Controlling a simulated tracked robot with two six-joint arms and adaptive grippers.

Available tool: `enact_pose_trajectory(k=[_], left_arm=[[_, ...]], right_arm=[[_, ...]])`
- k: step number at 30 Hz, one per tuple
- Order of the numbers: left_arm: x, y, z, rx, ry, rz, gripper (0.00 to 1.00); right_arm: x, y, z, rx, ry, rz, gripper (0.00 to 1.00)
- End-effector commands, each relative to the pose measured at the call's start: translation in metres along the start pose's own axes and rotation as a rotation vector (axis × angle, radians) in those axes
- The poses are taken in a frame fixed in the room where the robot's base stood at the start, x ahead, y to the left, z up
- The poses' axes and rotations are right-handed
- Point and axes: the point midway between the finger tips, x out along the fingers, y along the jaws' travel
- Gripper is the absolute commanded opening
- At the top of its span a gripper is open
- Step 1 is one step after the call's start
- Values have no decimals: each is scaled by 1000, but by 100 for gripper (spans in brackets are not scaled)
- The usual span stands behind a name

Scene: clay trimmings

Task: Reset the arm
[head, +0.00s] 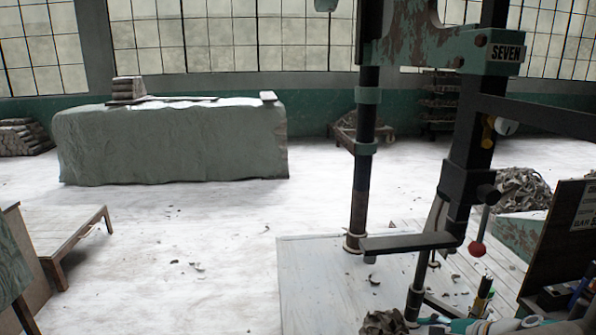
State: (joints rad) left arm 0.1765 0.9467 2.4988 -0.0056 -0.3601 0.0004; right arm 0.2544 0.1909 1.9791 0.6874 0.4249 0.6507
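Neither of my grippers shows in the head view, and I see no arm that I can tell is mine. A tall dark machine frame (472,150) with worn green parts stands at the right. It carries a "SEVEN" label (506,53). A lever with a red ball (477,249) hangs on its right side. A flat dark bar (410,243) juts out to the left, low on the frame.
A large grey-green covered block (170,145) stands at the back left. A low wooden platform (65,235) is at the left. A pale board (320,285) lies below the machine. Tools and a rag (385,322) crowd the lower right. The middle floor is mostly clear, with scraps.

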Motion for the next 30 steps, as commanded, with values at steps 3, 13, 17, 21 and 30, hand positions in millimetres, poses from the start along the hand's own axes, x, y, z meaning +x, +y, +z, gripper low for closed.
enact_pose_trajectory(k=[3,13,17,21,30], left_arm=[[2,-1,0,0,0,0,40],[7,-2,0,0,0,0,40],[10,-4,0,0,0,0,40],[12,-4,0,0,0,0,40],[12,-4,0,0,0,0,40]], right_arm=[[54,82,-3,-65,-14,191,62],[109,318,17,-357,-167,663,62],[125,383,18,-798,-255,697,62],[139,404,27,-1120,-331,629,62],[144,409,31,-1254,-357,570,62]])
